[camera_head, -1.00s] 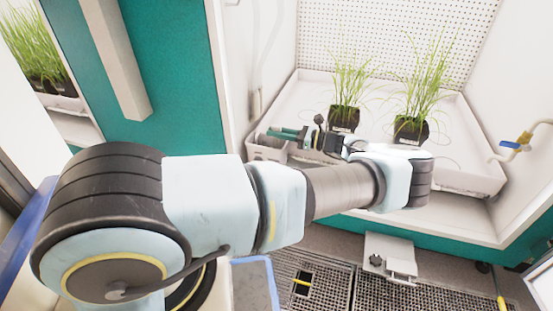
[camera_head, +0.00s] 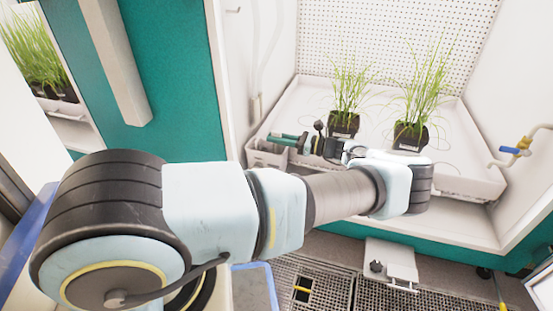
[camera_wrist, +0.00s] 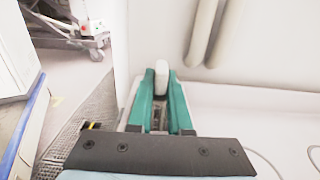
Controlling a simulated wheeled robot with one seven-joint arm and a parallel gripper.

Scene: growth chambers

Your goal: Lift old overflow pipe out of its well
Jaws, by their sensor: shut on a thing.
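My gripper (camera_head: 283,137) reaches left over the front left corner of the white growth tray, with its green fingers pointing left. In the wrist view, the gripper (camera_wrist: 162,98) is shut on a pale, round-ended piece, which I take to be the old overflow pipe (camera_wrist: 165,74). It shows between and beyond the fingertips; its lower part is hidden. A small pale box at the tray's corner, probably the well (camera_head: 266,157), lies just below the fingers. I cannot tell whether the pipe's lower end is still inside it.
Two black pots of grass (camera_head: 343,124) (camera_head: 410,136) stand in the white tray (camera_head: 465,184), right of my gripper. A pipe with a blue-handled valve (camera_head: 515,150) is on the right wall. Floor grating (camera_head: 325,287) lies below the chamber's front edge.

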